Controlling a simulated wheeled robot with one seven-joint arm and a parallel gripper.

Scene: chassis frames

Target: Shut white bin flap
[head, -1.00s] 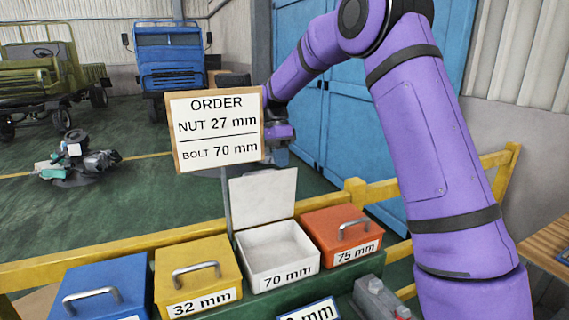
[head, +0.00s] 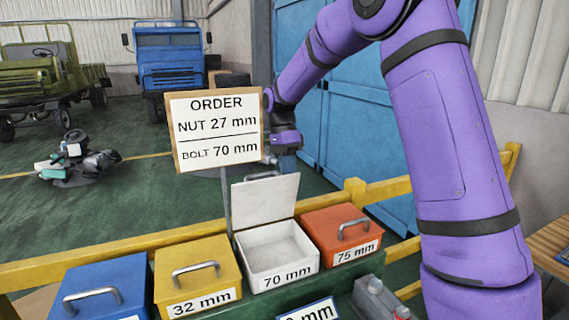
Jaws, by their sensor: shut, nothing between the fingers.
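The white bin (head: 279,257), labelled 70 mm, stands open between the yellow and orange bins. Its white flap (head: 265,199) stands upright at the bin's back edge, leaning slightly back. Part of the flap's handle (head: 262,175) shows above its top edge. The bin looks empty.
The order sign (head: 217,130) stands on a post left of my gripper. The yellow 32 mm bin (head: 197,270), orange 75 mm bin (head: 342,231) and blue bin (head: 105,288) are shut. A yellow rail (head: 120,249) runs behind the bins. Green floor lies beyond.

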